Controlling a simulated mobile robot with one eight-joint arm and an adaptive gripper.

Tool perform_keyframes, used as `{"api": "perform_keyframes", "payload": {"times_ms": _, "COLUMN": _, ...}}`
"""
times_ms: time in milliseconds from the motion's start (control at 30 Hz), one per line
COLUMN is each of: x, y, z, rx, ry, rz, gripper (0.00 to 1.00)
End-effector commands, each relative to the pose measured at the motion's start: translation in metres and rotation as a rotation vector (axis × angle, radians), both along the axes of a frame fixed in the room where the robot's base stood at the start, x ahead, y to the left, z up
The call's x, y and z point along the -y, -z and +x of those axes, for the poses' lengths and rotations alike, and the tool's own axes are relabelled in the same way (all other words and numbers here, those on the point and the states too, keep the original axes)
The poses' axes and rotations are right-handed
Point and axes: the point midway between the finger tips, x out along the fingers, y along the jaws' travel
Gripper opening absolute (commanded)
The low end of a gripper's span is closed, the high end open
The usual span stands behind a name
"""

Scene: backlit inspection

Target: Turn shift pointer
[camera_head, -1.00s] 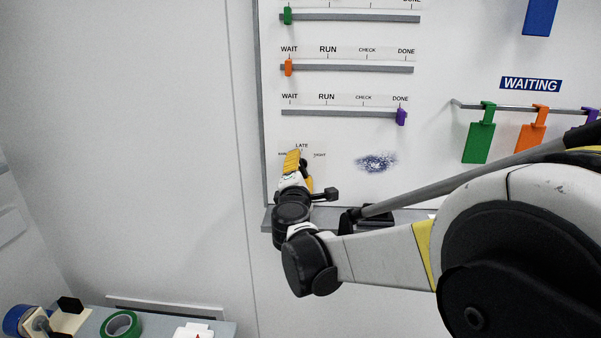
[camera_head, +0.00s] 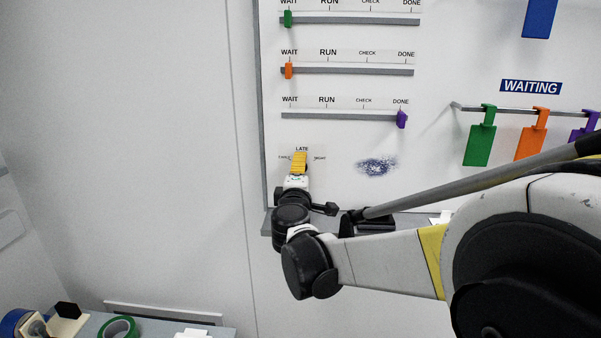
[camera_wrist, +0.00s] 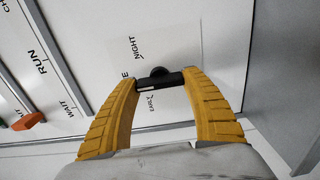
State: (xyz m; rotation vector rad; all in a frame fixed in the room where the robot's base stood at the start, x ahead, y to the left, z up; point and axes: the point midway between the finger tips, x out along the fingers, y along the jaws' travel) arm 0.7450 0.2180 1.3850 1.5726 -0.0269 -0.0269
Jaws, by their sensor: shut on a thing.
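The shift pointer (camera_wrist: 171,80) is a short black bar with a round knob behind it and a pale mark on its left part. In the wrist view it lies nearly level between my two yellow fingers. My gripper (camera_wrist: 161,80) is shut on it, one fingertip at each end. The NIGHT label (camera_wrist: 138,48) is above it and the EARLY label (camera_wrist: 151,104) below. The LATE label is mostly hidden at the left finger. In the head view my gripper (camera_head: 300,158) points up just under the LATE label (camera_head: 302,149) and hides the pointer.
Slider rails with green (camera_head: 287,19), orange (camera_head: 288,71) and purple (camera_head: 402,120) markers are above the dial. A blue smudge (camera_head: 376,167) is to its right. Coloured tags hang under a WAITING sign (camera_head: 530,86). A grey ledge (camera_head: 405,215) runs along the board's bottom.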

Motion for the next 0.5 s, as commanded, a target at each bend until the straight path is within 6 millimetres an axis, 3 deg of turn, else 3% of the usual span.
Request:
{"api": "perform_keyframes", "payload": {"times_ms": 167, "x": -0.0001, "y": -0.0001, "z": 0.0000, "rx": 0.000, "ry": 0.000, "rz": -0.001, "gripper": 0.26}}
{"api": "perform_keyframes", "payload": {"times_ms": 200, "x": -0.0001, "y": -0.0001, "z": 0.0000, "rx": 0.000, "ry": 0.000, "rz": -0.001, "gripper": 0.59}}
{"api": "perform_keyframes", "payload": {"times_ms": 267, "x": -0.0001, "y": -0.0001, "z": 0.0000, "rx": 0.000, "ry": 0.000, "rz": -0.001, "gripper": 0.77}}
{"api": "perform_keyframes", "payload": {"times_ms": 500, "x": -0.0001, "y": -0.0001, "z": 0.0000, "rx": 0.000, "ry": 0.000, "rz": -0.002, "gripper": 0.79}}
